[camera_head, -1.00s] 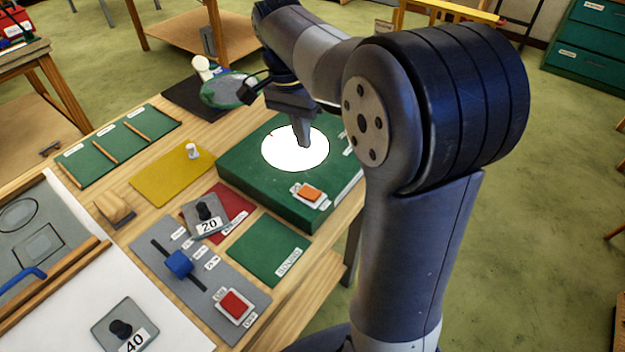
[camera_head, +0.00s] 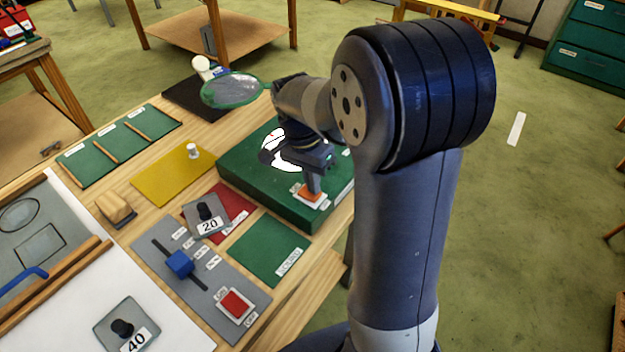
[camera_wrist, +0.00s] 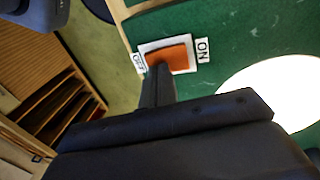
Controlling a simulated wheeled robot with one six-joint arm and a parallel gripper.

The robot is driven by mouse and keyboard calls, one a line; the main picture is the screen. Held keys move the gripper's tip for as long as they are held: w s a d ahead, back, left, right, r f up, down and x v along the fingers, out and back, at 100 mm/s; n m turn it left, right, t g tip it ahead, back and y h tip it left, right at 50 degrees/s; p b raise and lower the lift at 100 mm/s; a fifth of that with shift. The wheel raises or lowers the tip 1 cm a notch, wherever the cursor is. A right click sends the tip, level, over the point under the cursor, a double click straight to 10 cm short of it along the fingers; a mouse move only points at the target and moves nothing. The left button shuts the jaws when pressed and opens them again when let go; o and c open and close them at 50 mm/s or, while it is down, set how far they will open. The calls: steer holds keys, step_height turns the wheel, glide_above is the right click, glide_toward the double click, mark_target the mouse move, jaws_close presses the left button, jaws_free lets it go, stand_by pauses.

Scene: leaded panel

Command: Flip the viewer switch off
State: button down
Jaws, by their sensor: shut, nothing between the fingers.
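The viewer is a green box (camera_head: 240,178) with a bright white round window (camera_head: 279,150), lit and partly hidden behind my gripper. Its orange rocker switch (camera_head: 311,193) sits on a white plate near the box's front right corner. In the wrist view the switch (camera_wrist: 168,55) lies between an OFF label (camera_wrist: 138,62) and an ON label (camera_wrist: 203,50). My gripper (camera_head: 313,190) is shut and empty, pointing down at the switch. In the wrist view its fingertips (camera_wrist: 160,70) are at the switch's OFF end; I cannot tell whether they touch it.
A red switch (camera_head: 235,304) and a blue slider (camera_head: 179,263) sit on a grey panel to the left. A weight marked 20 (camera_head: 206,216) and a green SOLDERED mat (camera_head: 268,250) lie near the viewer. A round green-rimmed piece (camera_head: 232,90) stands behind it.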

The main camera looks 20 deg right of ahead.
steer(key=shift+f, duration=0.15)
steer(key=shift+s+d+f+t+y+b, duration=0.15)
steer(key=shift+s+f+t+y+b, duration=0.25)
steer(key=shift+b, duration=0.75)
steer(key=shift+r+p, duration=0.2)
steer(key=shift+p, duration=0.1)
steer(key=shift+f, duration=0.15)
steer(key=shift+w, duration=0.1)
steer(key=shift+w+a, duration=0.5)
steer(key=shift+w, duration=0.05)
